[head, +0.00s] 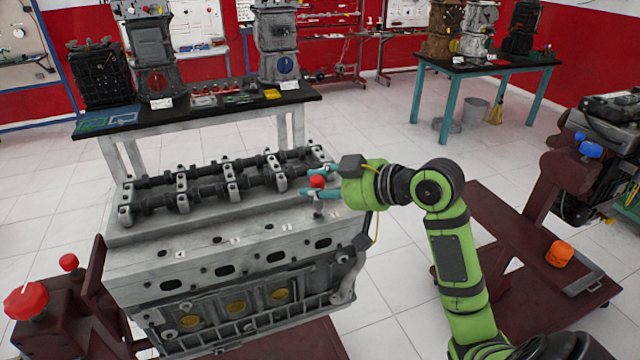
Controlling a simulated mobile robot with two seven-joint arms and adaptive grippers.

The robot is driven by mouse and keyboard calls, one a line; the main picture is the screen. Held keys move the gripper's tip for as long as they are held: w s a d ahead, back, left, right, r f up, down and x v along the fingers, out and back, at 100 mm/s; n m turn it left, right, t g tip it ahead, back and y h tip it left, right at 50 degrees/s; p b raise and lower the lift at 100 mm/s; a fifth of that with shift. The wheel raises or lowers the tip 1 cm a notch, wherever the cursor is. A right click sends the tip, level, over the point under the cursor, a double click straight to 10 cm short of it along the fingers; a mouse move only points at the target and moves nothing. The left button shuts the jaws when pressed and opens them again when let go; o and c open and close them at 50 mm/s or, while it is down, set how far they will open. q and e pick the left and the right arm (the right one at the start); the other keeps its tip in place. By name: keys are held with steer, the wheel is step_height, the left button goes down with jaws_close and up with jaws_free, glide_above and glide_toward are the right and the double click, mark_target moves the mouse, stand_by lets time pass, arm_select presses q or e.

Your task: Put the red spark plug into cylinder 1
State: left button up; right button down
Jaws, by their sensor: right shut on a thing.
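The red spark plug (317,181) is between the teal fingers of my right gripper (314,183), which is shut on it. The plug looks upright, with its red end up and its grey lower part pointing down at the right end of the engine head (145,235). A row of holes runs along the head's top, with small number marks beside some of them. The plug's lower end is over or at the rightmost spot of this row. The hole there is hidden, and I cannot tell whether the tip is inside it. My left gripper is not in view.
Camshafts (230,183) on raised caps stand along the head behind the hole row. A maroon stand with a red knob (26,300) is at the left. A black-topped table (215,108) stands behind.

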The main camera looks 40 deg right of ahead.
steer(key=shift+s+a+r, duration=0.15)
steer(key=shift+a, duration=0.05)
steer(key=shift+f, duration=0.2)
steer(key=shift+f, duration=0.35)
steer(key=shift+f, duration=0.4)
stand_by(0.7)
steer(key=c, duration=0.8)
jaws_free()
steer(key=shift+c, duration=0.2)
steer(key=v, duration=1.2)
